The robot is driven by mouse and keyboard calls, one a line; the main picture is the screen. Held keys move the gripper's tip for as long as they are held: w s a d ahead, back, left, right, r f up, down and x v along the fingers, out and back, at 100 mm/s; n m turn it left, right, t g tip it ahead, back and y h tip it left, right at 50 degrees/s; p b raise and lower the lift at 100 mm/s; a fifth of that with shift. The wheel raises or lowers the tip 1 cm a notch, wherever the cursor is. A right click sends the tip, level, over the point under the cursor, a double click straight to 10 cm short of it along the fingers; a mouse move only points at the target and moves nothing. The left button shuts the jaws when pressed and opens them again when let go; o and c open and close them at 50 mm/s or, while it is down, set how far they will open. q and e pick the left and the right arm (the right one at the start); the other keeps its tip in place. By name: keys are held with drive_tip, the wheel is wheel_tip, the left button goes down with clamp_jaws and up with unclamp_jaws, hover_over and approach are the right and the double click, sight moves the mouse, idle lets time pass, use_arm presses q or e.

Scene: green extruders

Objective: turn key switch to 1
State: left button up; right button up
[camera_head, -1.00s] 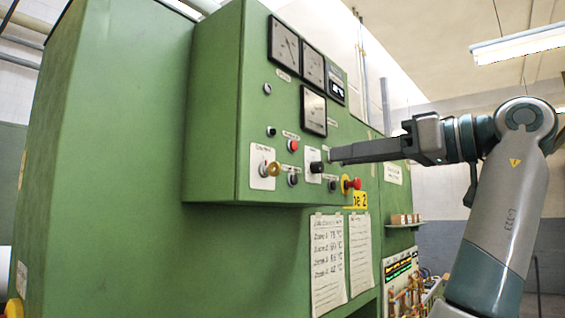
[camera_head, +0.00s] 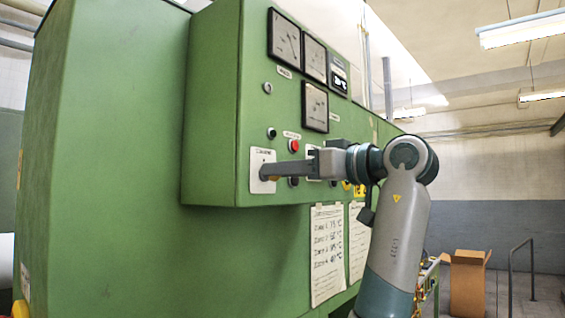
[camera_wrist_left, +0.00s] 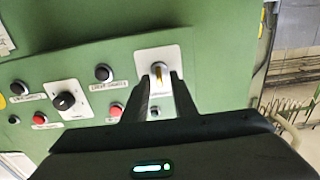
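The key switch (camera_wrist_left: 159,70) has a brass-yellow key and sits on a white plate (camera_wrist_left: 143,61) on the green panel in the left wrist view. My left gripper (camera_wrist_left: 161,82) is open, with one dark fingertip on each side of the key and slightly below it in the picture. A gap shows between fingers and key; whether either touches it I cannot tell. In the head view the left gripper (camera_head: 264,172) is at the same white plate (camera_head: 257,160) and hides the key. The switch's markings are too small to read. My right gripper is not in view.
A red button (camera_head: 293,146) and a black button (camera_head: 271,133) sit close above the fingers. A black rotary knob (camera_wrist_left: 64,101) is farther along the panel. Gauges (camera_head: 285,40) are higher up. A cardboard box (camera_head: 468,283) stands on the floor at right.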

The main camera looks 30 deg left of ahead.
use_arm(q)
drive_tip(key=shift+a, duration=0.1)
clamp_jaws()
idle(0.4)
drive_tip(key=shift+w+f+m+b, duration=0.1)
drive_tip(key=shift+w+m+b, duration=0.1)
drive_tip(key=shift+m+b, duration=2.2)
drive_tip(key=shift+w+m+b, duration=0.15)
drive_tip(key=shift+m+b, duration=0.9)
drive_tip(key=shift+m, duration=2.55)
